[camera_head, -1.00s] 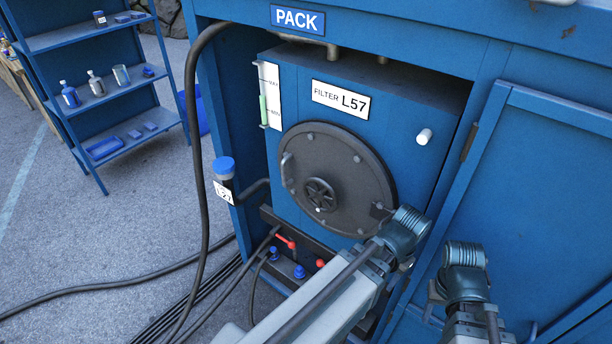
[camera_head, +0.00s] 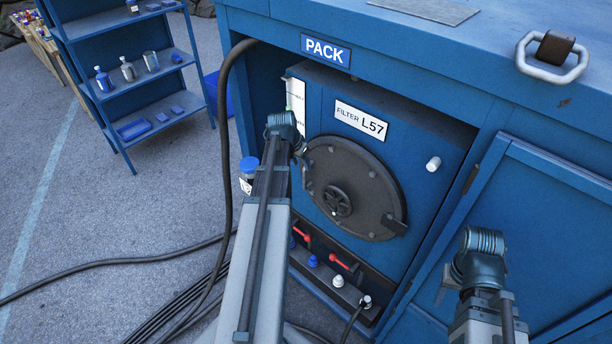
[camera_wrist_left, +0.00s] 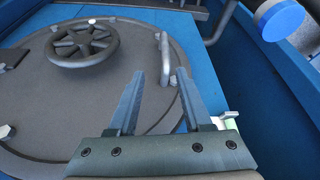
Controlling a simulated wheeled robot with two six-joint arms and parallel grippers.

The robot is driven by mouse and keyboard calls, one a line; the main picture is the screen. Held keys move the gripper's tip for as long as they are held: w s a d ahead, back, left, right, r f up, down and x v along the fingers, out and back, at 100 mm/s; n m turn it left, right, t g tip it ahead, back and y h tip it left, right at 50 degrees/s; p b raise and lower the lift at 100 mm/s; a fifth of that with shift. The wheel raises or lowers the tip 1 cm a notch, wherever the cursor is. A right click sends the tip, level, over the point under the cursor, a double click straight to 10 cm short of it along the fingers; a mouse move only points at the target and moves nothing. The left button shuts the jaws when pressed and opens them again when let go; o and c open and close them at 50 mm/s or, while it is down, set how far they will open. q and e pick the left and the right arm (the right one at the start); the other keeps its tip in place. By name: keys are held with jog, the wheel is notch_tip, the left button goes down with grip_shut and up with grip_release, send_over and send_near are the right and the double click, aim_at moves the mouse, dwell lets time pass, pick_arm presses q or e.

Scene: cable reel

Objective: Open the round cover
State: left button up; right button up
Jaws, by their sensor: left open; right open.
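The round cover (camera_head: 375,185) is a dark grey disc, closed flat against the blue filter housing (camera_head: 420,140). A black handwheel (camera_head: 337,201) sits on it and also shows in the left wrist view (camera_wrist_left: 82,44). A grey bar handle (camera_wrist_left: 165,55) stands near the cover's rim; in the head view my left arm hides it. My left gripper (camera_head: 298,146) is at the cover's left edge. In the left wrist view its fingers (camera_wrist_left: 160,74) are open and empty, with the handle just beyond and roughly between the tips. My right gripper (camera_head: 445,284) is open, low at the right, away from the cover.
A blue-capped bottle (camera_head: 247,172) and a black hose (camera_head: 226,120) are left of the housing. Red levers (camera_head: 341,262) and knobs line the ledge below. A blue cabinet door (camera_head: 540,230) is at the right. A shelf (camera_head: 135,80) stands back left.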

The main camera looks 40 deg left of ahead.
pick_arm(q)
jog(key=shift+a, duration=0.5)
jog(key=b+x, duration=1.3)
jog(key=shift+w+a+f, duration=0.1)
jog(key=shift+f, duration=0.2)
grip_shut()
dwell(0.9)
